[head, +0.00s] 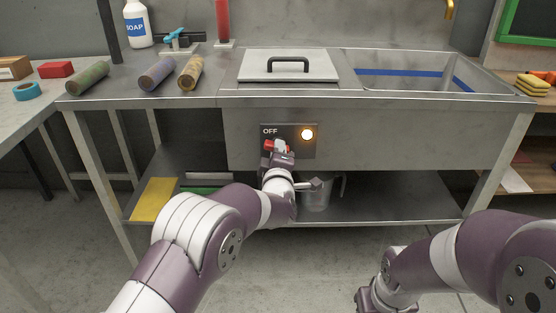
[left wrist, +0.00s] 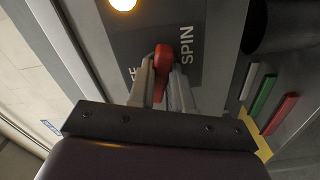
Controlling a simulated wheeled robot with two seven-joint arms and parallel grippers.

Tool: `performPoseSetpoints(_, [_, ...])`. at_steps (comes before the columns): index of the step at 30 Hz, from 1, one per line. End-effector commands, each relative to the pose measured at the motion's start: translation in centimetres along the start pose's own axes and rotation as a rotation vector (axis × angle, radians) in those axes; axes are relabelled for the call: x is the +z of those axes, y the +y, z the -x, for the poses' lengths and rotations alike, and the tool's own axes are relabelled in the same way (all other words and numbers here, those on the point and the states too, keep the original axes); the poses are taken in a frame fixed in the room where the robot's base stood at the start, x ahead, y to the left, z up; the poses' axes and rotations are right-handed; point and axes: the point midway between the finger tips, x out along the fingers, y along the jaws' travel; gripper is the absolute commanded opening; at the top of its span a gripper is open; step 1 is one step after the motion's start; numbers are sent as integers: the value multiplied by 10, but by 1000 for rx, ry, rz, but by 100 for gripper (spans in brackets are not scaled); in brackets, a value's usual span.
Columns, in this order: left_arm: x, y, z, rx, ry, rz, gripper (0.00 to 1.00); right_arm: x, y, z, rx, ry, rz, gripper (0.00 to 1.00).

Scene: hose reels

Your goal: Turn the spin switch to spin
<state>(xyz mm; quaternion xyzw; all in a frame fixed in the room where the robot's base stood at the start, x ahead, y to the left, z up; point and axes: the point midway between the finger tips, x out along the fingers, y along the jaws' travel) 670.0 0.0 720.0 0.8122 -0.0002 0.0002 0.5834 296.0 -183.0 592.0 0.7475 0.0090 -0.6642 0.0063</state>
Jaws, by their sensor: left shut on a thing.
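The spin switch is a red knob (left wrist: 160,62) on a dark panel (head: 306,151) on the front of the steel sink bench. In the head view the word OFF shows above the knob, and a round lamp (head: 307,134) beside it glows warm white. In the left wrist view the knob lies between the SPIN label and a mostly hidden label. My left gripper (head: 273,147) is shut on the red knob, its fingers on either side of it (left wrist: 161,80). The fingers hide part of the panel. My right arm shows at lower right; its gripper is out of view.
A steel jug (head: 318,197) stands on the lower shelf close to my left wrist. A yellow sheet (head: 154,199) lies on that shelf's left. Above are a lidded section with a black handle (head: 288,63), a sink (head: 410,76) and several coloured rolls (head: 190,73).

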Motion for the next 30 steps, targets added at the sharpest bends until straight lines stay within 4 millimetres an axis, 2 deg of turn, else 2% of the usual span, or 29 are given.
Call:
performPoseSetpoints(1, [2,-5,0,0,0,36,0,1,0,-9,0,0,0,43])
performPoseSetpoints(3, [2,-5,0,-1,0,91,0,2,0,-15,0,0,0,43])
performPoseSetpoints(12, [1,-3,0,-1,0,262,0,4,0,-32,0,0,0,43])
performPoseSetpoints(30, [0,-1,0,-4,0,342,0,4,0,-38,0,0,0,43])
